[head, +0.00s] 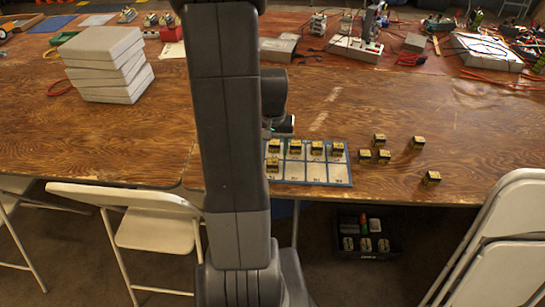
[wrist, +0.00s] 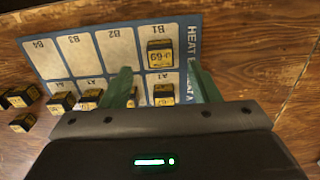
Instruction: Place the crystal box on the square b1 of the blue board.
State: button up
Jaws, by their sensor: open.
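The blue-edged board (head: 313,171) lies on the table right of my arm; it also fills much of the wrist view (wrist: 85,55). In the wrist view, a small black and yellow box (wrist: 160,53) sits on square b1. Its label is too small to say surely that it is the crystal box. Another such box (wrist: 163,96) stands in the other row, and further boxes line that row. My gripper (wrist: 162,74) is open above the board, its green fingers either side of these boxes, holding nothing. In the head view my arm hides the fingers.
Several similar boxes (head: 383,157) stand loose on the table right of the board. A black crate (head: 368,246) is on the floor below. White chairs (head: 155,232) stand at the front edge. A pale stack (head: 105,65) is at left; tools and devices line the back.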

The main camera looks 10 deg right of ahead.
aim_at(273, 163)
jog(key=shift+r, duration=2.05)
